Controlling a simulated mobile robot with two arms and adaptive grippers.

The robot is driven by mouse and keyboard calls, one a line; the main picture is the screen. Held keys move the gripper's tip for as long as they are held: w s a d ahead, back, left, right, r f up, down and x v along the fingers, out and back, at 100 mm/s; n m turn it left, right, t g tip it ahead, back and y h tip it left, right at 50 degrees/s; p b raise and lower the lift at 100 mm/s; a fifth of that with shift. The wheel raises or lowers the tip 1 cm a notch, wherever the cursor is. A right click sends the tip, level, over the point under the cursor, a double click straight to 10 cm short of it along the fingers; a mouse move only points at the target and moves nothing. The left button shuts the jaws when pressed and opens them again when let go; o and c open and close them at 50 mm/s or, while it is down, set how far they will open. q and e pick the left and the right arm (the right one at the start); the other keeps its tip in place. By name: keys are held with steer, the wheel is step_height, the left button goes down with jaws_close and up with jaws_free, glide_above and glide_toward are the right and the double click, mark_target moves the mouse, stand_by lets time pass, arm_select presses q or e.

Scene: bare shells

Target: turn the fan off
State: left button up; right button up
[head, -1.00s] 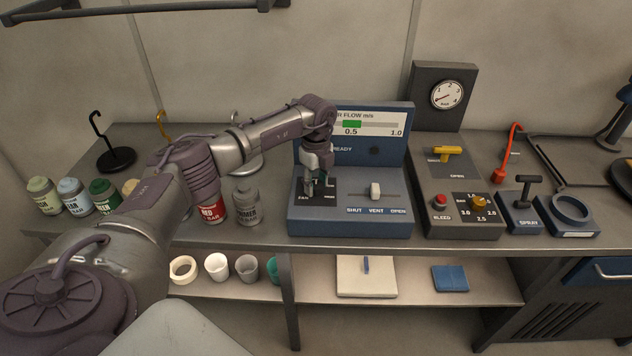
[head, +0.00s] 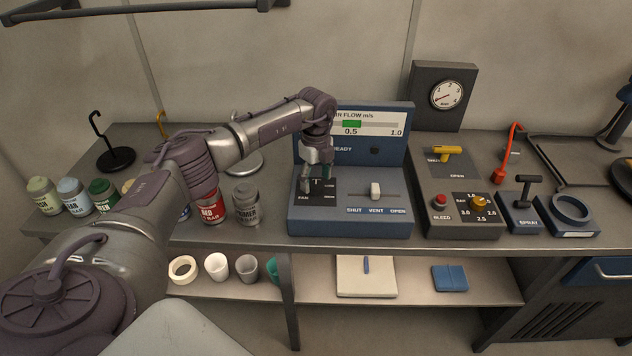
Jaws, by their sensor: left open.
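The fan's black switch plate (head: 322,198), marked FAN, is on the left of the blue control box (head: 350,222). My left gripper (head: 316,181) points down over this plate, with its fingers apart and nothing seen between them. The fingers and wrist hide part of the plate, so I cannot tell the switch's position or whether the fingers touch it. The air flow display (head: 372,122) on the upright blue panel shows a green bar near 0.5 and the word READY below. My right gripper is not in view.
A vent slider (head: 375,191) stands right of the fan plate. Further right are a red bleed button (head: 440,201), a yellow lever (head: 447,151) and a gauge (head: 446,95). A red can (head: 212,210) and a grey can (head: 246,205) stand left of the box.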

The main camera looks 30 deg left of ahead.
mark_target(316, 184)
arm_select(q)
step_height(316, 184, up, 10)
steer(key=shift+r, duration=0.2)
stand_by(0.5)
